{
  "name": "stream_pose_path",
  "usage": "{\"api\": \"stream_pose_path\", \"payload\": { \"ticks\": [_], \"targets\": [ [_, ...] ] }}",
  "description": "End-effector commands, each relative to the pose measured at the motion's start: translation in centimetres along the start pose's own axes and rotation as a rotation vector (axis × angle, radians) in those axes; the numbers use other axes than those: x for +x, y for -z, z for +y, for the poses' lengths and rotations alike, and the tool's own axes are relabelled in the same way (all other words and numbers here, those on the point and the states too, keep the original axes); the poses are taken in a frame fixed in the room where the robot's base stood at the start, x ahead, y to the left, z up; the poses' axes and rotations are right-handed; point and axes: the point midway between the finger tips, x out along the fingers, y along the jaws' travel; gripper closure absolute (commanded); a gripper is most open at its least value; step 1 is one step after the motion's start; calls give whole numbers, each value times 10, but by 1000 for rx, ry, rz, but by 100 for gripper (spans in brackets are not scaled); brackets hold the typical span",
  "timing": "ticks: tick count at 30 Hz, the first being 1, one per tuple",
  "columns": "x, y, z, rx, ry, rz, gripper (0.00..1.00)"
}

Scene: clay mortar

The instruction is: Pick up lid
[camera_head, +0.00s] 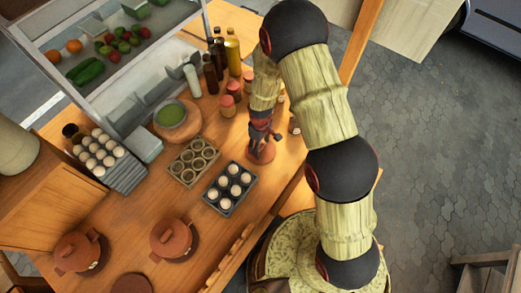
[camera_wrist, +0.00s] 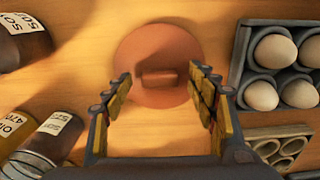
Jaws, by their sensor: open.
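A round terracotta lid (camera_wrist: 140,45) with a short bar handle (camera_wrist: 158,77) lies on the wooden counter in the upper middle of the wrist view. In the head view the lid (camera_head: 262,154) is partly hidden beneath my gripper. My gripper (camera_wrist: 160,75) is open and empty, its two fingers on either side of the handle in the picture. In the head view my gripper (camera_head: 262,137) points down over the lid. I cannot tell the exact height gap between fingertips and handle.
An egg tray (camera_head: 232,204) and an empty mould tray (camera_head: 193,161) lie close by. Jars (camera_head: 227,105) and bottles (camera_head: 233,52) stand behind the lid. Two lidded clay pots (camera_head: 173,238) (camera_head: 80,252) stand at the front left. Bare counter (camera_head: 135,200) lies between.

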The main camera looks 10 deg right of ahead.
Motion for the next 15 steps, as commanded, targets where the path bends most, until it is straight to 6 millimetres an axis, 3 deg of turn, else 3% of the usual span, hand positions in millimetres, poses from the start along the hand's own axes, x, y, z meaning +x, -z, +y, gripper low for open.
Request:
{"api": "stream_pose_path", "payload": {
  "ticks": [2, 15],
  "targets": [
    [0, 0, 0, 0, 0, 0, 42],
    [-1, 0, 0, 0, 0, 0, 67]
  ]
}}
